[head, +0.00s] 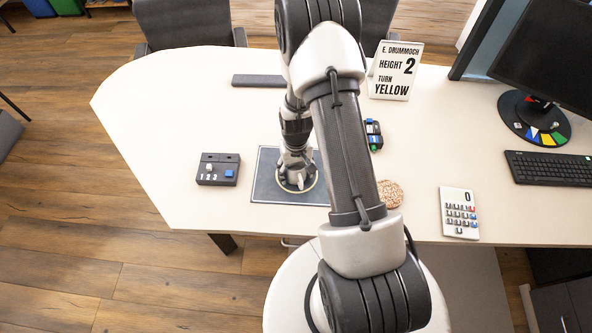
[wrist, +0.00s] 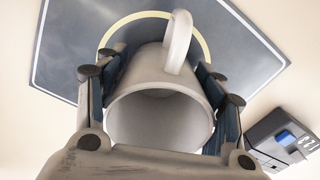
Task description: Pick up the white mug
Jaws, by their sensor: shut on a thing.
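The white mug (wrist: 160,90) is large in the wrist view, with its open mouth toward the camera and its handle (wrist: 178,42) at the top. My gripper (wrist: 160,100) has a finger on each side of the mug and is shut on its walls. In the head view my gripper (head: 297,172) points down over the dark mat (head: 262,192), which bears a pale ring. The mug is mostly hidden there behind my gripper and arm. I cannot tell whether its base touches the mat.
A dark box with a blue button (head: 217,169) is left of the mat. A small dark block with coloured parts (head: 374,134), a round speckled coaster (head: 390,193) and a calculator (head: 459,213) are to the right. A sign (head: 396,70) and a dark bar (head: 258,81) are behind.

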